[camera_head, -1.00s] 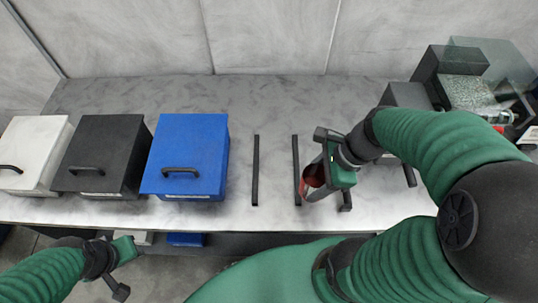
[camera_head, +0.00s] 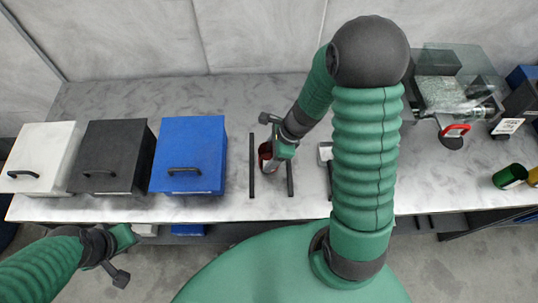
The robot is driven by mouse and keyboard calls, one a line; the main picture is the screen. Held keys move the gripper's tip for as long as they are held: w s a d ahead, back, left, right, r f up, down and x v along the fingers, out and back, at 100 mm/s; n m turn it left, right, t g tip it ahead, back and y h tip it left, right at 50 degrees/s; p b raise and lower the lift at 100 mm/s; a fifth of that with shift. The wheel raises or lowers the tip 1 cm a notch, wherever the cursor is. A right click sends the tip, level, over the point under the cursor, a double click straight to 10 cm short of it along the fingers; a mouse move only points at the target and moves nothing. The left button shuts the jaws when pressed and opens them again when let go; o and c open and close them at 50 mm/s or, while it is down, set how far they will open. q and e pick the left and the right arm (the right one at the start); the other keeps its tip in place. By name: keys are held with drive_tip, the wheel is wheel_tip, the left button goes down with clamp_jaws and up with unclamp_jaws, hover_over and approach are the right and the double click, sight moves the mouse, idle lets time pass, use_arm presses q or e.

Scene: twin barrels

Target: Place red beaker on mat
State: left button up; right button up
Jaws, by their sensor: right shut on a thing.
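The red beaker (camera_head: 265,154) is in my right gripper (camera_head: 272,144), which is shut on it. It is between two dark bars, the left one (camera_head: 252,165) and the right one (camera_head: 290,178), over the grey table. I cannot tell whether the beaker touches the table, and the gripper hides part of it. My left gripper (camera_head: 125,257) is open and empty, low in front of the table's front edge, away from the beaker. I cannot make out a separate mat.
A blue box (camera_head: 188,150), a black box (camera_head: 112,155) and a white box (camera_head: 42,155) stand to the left. A scale-like device (camera_head: 455,95) is at the back right. A green can (camera_head: 510,176) is at the far right. My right arm hides the table's middle right.

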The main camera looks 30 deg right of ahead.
drive_tip(key=shift+d+f, duration=0.3)
drive_tip(key=shift+d, duration=0.2)
drive_tip(key=shift+a+f+b, duration=0.15)
drive_tip(key=shift+f+b, duration=0.2)
drive_tip(key=shift+b, duration=0.2)
drive_tip(key=shift+a+r, duration=0.1)
drive_tip(key=o, duration=1.4)
drive_tip(key=shift+a, duration=0.1)
drive_tip(key=shift+d, duration=0.2)
